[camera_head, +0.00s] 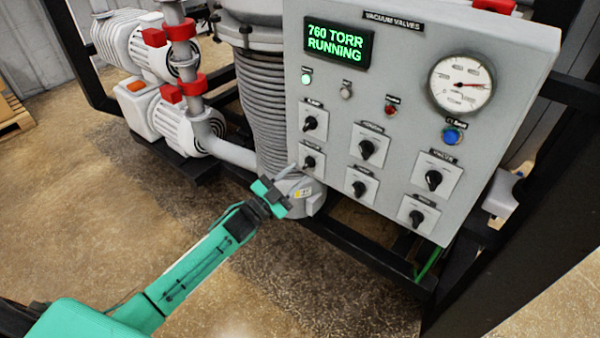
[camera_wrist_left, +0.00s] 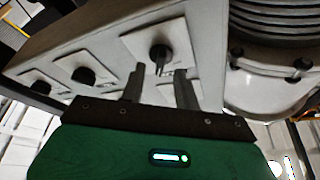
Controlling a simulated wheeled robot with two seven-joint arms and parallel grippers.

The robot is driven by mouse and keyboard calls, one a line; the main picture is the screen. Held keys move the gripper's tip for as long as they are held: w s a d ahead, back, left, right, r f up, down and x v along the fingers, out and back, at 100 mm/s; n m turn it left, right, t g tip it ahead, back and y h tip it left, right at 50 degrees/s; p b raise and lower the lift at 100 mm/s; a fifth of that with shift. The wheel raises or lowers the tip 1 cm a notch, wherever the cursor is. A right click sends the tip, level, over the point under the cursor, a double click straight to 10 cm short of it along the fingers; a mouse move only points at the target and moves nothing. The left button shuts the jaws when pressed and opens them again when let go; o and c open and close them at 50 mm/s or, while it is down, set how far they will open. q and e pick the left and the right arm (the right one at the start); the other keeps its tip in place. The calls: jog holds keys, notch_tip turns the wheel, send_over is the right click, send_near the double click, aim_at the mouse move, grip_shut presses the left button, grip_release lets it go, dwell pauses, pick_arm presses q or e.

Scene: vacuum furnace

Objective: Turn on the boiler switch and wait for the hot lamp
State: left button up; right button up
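The grey control panel (camera_head: 405,60) carries several black rotary knobs on white plates; their small labels are too blurred to read, so I cannot tell which is the boiler switch. My left gripper (camera_head: 288,172) is at the panel's lower left edge, by the lower-left knob (camera_head: 309,161). In the left wrist view the fingers (camera_wrist_left: 160,88) are spread apart, with a knob (camera_wrist_left: 160,54) ahead between their tips; contact cannot be made out. A green lamp (camera_head: 306,79) looks lit; a pale lamp (camera_head: 346,90) and a dark red lamp (camera_head: 391,110) look unlit. My right gripper is out of view.
The display (camera_head: 337,43) reads "760 TORR RUNNING". A round gauge (camera_head: 461,83) and a blue button (camera_head: 452,134) are at the panel's right. A ribbed column (camera_head: 262,110) and white pumps (camera_head: 150,50) stand left of the panel. The floor in front is clear.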

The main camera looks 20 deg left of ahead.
pick_arm(q)
jog(key=b+v, duration=0.3)
jog(key=v, duration=0.8)
jog(key=shift+s, duration=0.25)
jog(key=shift+a+f, duration=0.1)
jog(key=shift+f, duration=0.05)
